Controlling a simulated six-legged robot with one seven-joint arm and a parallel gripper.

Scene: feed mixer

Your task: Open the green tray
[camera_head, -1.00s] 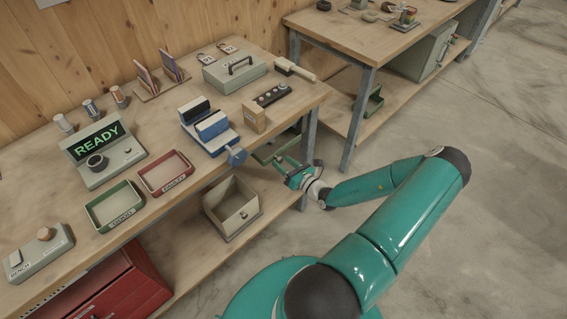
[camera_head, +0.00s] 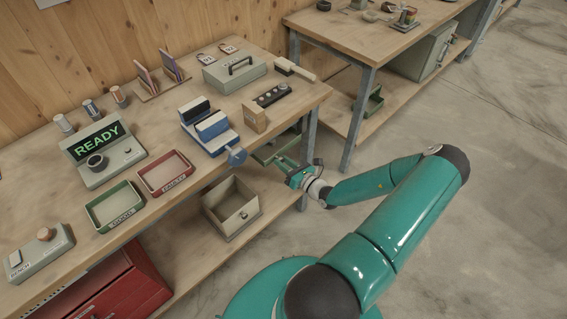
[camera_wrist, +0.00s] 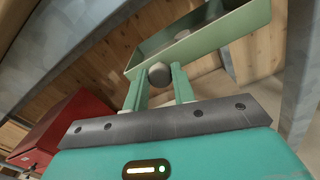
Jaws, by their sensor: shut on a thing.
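The green tray (camera_head: 267,154) hangs under the right end of the bench in the head view, partly hidden by the bench and my gripper. In the wrist view the tray (camera_wrist: 215,32) shows as a pale green open box with a round grey knob (camera_wrist: 159,74) on its front. My gripper (camera_head: 281,160) is at the tray's front. In the wrist view its two green fingers (camera_wrist: 158,88) stand on either side of the knob and are shut on it. How far the tray is pulled out is hard to tell.
The bench (camera_head: 150,225) carries a blue vise (camera_head: 210,130), a READY display box (camera_head: 103,150), a green GOOD tray (camera_head: 114,207) and a red tray (camera_head: 165,174). An open bin (camera_head: 232,208) sits on the shelf below. A bench leg (camera_head: 308,145) stands close to my gripper. The floor at right is clear.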

